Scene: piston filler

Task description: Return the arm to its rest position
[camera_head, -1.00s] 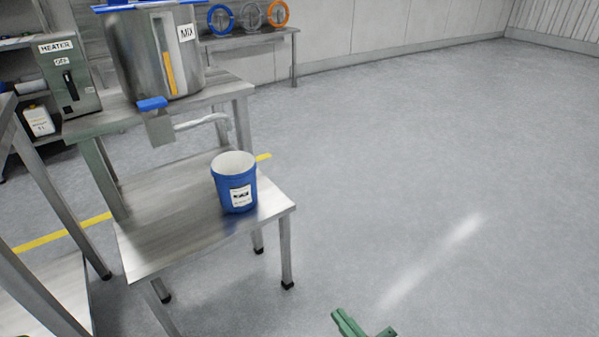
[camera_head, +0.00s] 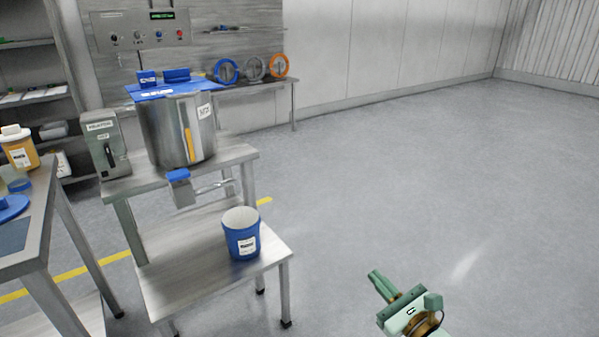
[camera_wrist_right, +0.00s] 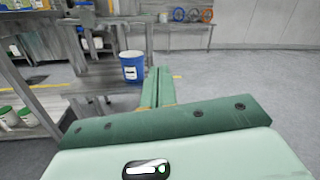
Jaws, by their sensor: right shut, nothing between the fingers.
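My right gripper (camera_head: 381,285) is low in the head view, over bare floor to the right of the low steel stand. Its green fingers are together with nothing between them. The right wrist view shows the same closed fingers (camera_wrist_right: 158,88) pointing ahead, with the blue bucket beyond them. My right gripper is apart from the stand and the bucket. My left gripper does not show in the head view.
A blue bucket (camera_head: 241,236) stands upright on the low steel stand (camera_head: 180,287). Behind it a steel mixing tank (camera_head: 172,135) and a heater box (camera_head: 106,145) sit on a higher table. A workbench (camera_head: 44,225) is at left. The floor (camera_head: 420,170) at right is clear.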

